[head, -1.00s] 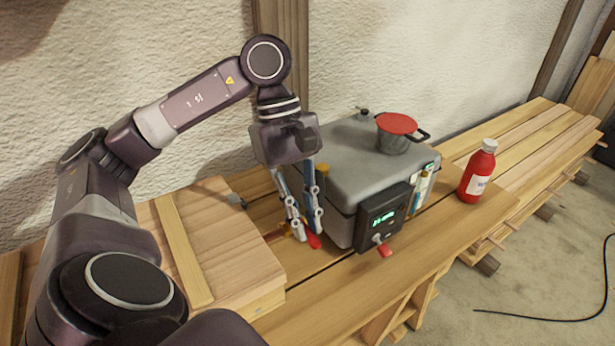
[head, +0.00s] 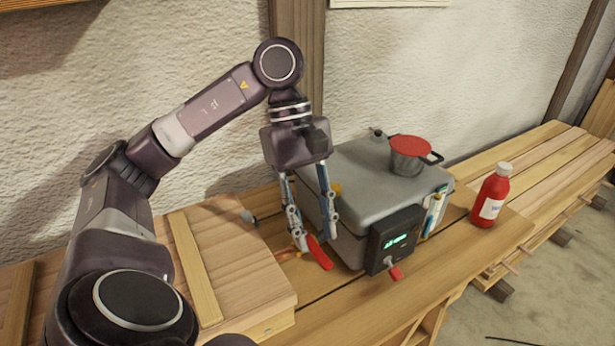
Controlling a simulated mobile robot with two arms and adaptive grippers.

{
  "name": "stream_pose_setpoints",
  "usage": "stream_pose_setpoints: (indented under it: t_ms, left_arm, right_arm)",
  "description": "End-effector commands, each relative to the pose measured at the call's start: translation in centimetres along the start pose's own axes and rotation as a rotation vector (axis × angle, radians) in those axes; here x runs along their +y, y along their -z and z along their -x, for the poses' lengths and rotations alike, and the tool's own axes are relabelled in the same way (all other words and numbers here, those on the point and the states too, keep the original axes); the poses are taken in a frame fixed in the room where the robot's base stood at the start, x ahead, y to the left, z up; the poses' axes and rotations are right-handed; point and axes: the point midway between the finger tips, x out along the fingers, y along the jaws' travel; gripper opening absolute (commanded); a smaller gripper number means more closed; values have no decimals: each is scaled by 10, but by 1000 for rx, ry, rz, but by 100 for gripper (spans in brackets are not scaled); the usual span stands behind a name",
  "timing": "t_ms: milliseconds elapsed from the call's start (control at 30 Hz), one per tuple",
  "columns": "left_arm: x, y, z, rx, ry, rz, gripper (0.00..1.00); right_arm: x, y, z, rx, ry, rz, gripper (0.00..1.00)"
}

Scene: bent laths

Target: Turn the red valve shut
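The red valve handle (head: 319,252) is a lever beside the left side of the grey metal box (head: 382,180), low near the bench. A short copper-coloured pipe (head: 287,254) shows to its left. My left gripper (head: 316,242) points down at the handle with its two fingers spread apart. One fingertip is to the left of the handle and the other is to its upper right. I cannot tell whether either finger touches it. The far end of the handle is partly hidden by the fingers. My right gripper is out of view.
A dark panel (head: 392,240) with a green display and a small red-tipped lever (head: 395,273) is on the box's front. A red-lidded pot (head: 408,160) stands on top. A red bottle (head: 490,198) stands to the right.

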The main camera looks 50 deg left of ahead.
Motion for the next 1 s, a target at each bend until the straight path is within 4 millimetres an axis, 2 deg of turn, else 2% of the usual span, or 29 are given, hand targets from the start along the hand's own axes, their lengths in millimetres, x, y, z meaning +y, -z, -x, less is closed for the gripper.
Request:
stream_pose_setpoints:
  t_ms: [100, 300, 1000]
  left_arm:
    - [2, -1, 27, -1, -7, -2, 30]
    - [1, 0, 44, 2, -6, 0, 30]
    - [1, -1, 85, 3, -3, -3, 30]
  right_arm:
    - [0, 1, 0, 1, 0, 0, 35]
    - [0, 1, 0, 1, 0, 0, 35]
    - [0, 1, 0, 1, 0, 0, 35]
